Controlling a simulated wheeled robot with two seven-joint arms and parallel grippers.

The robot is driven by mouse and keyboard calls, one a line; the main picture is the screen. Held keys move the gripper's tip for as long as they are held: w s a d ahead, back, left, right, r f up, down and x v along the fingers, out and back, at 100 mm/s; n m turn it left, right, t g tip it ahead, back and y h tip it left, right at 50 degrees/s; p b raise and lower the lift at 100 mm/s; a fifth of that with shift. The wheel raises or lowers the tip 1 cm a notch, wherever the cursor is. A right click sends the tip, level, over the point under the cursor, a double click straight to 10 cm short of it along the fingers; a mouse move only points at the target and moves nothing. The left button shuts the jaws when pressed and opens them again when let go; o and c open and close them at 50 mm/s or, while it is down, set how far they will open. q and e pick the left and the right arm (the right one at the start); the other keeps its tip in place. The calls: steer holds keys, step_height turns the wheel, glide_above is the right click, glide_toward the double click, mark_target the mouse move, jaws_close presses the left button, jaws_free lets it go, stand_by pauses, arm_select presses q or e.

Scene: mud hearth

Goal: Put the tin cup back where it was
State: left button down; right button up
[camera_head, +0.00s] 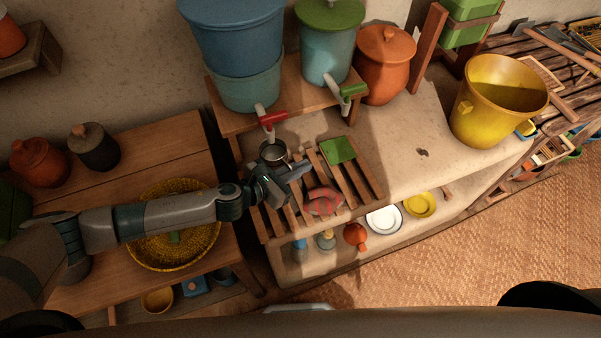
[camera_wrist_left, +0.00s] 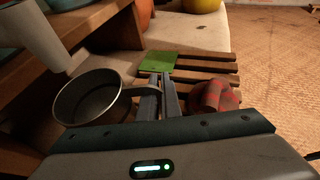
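The grey tin cup (camera_head: 273,152) is upright by the left end of the slatted wooden rack (camera_head: 362,188), below the red tap (camera_head: 271,118). In the left wrist view the cup (camera_wrist_left: 88,98) shows its open mouth, with its handle reaching to my fingers. My left gripper (camera_head: 293,173) is beside the cup. In the left wrist view its fingers (camera_wrist_left: 160,94) are close together on the handle. I cannot tell whether the cup's base touches the slats. My right gripper is not in view.
A green square (camera_head: 338,151) and a red patterned thing (camera_head: 323,201) lie on the rack. Water containers (camera_head: 331,45) with taps stand on a shelf behind. A yellow bucket (camera_head: 497,100) is at right. A yellow woven basket (camera_head: 150,250) lies under my left arm.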

mark_target(301, 181)
arm_select(q)
steer(key=shift+f, duration=0.9)
steer(key=shift+f+p, duration=0.35)
steer(key=shift+f, duration=0.45)
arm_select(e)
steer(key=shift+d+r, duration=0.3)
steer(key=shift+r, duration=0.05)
arm_select(q)
steer(key=shift+f, duration=0.2)
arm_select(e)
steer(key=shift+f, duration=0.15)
arm_select(q)
steer(key=c, duration=2)
jaws_free()
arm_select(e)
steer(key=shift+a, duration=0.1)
